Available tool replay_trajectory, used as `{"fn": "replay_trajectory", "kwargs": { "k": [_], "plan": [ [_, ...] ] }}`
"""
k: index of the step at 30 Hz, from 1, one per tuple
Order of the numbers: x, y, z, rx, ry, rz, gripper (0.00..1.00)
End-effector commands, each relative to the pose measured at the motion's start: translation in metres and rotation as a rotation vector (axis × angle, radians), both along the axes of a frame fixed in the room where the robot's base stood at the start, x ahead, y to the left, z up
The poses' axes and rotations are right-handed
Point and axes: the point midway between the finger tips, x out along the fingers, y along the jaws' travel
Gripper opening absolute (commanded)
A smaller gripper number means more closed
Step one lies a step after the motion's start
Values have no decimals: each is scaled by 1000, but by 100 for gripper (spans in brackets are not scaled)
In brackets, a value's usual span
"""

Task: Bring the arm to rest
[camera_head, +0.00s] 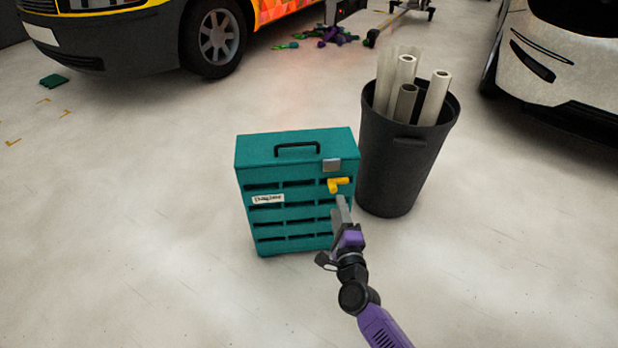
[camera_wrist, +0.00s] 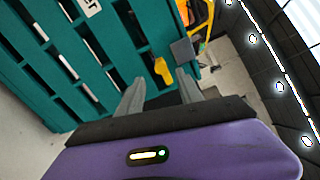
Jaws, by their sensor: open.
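My gripper (camera_head: 342,208) is at the front right of a teal slotted cabinet (camera_head: 290,150), just below a yellow handle (camera_head: 340,185) on its front. In the wrist view my gripper (camera_wrist: 160,92) has its two grey fingers apart, with nothing between them. The yellow handle (camera_wrist: 163,75) shows just beyond the fingertips, and I cannot tell whether they touch it. A grey square plate (camera_head: 332,165) sits above the handle. My purple arm reaches in from the lower right. Part of the cabinet's lower right front is hidden behind my gripper.
A dark bin (camera_head: 405,165) with several pale rolls (camera_head: 436,97) stands close to the cabinet's right. A van (camera_head: 130,35) and a white car (camera_head: 555,60) stand behind. Small pieces litter the floor at the back. The floor (camera_head: 120,230) left and in front is clear.

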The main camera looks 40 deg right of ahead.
Motion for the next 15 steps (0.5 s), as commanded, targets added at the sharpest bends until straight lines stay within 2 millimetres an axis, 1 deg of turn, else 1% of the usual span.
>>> {"fn": "replay_trajectory", "kwargs": {
  "k": [7, 11, 14, 15],
  "plan": [
    [0, 0, 0, -4, 3, 0, 43],
    [2, 2, 1, -69, 42, 12, 43],
    [10, 10, 28, -214, 69, 42, 43],
    [8, 16, 39, -296, 88, 58, 43]
  ]
}}
